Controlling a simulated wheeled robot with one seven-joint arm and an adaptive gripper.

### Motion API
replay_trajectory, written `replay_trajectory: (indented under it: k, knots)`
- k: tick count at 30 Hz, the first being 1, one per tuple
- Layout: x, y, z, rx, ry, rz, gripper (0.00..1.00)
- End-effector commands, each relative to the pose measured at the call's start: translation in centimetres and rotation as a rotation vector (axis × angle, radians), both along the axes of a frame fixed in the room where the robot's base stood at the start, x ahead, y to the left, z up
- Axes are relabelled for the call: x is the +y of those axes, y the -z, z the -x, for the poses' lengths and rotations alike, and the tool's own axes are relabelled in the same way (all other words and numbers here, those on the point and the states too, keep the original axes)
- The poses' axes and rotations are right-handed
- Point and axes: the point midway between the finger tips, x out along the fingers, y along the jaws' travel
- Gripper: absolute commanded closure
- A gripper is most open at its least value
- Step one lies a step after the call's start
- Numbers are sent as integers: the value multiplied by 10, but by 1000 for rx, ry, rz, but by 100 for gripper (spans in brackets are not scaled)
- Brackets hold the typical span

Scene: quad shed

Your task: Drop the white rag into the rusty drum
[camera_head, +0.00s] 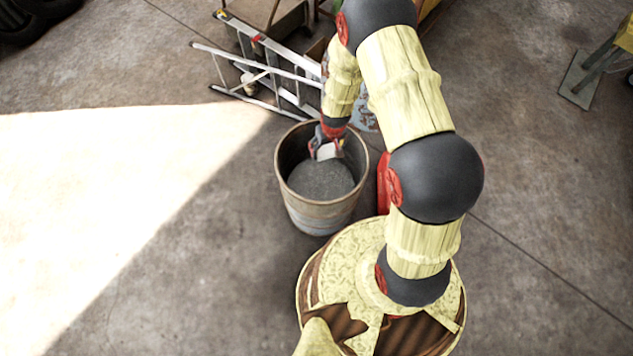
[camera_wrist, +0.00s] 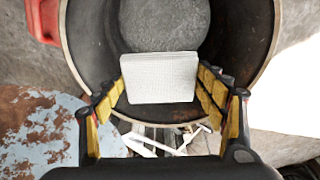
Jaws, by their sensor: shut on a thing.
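The white rag (camera_wrist: 160,78) is a small folded pad held between the fingers of my gripper (camera_wrist: 161,92) in the wrist view. It also shows as a small pale patch in the head view (camera_head: 327,151). My gripper (camera_head: 326,143) is shut on it. The rusty drum (camera_head: 323,215) stands upright and open-topped, with a grey bottom inside. In the head view my gripper and the rag appear over the back part of its mouth. The wrist view shows the drum's rim (camera_wrist: 273,50) around and beyond the rag. The exact height above the rim is hard to tell.
A folded metal ladder (camera_head: 262,65) lies just behind the drum. A red object (camera_head: 383,180) stands close to the drum's right side, partly hidden by my arm. A rusty, pale-blue surface (camera_wrist: 40,135) shows in the wrist view. The sunlit floor at left is clear.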

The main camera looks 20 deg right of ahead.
Motion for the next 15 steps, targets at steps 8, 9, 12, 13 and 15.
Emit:
replay_trajectory:
  k: [8,9,12,13,15]
  knots:
    - [0,31,1,1,1,0,52]
    - [0,36,1,1,1,0,52]
    - [0,46,1,1,1,0,52]
    - [0,49,0,1,1,0,52]
    - [0,53,0,1,1,0,52]
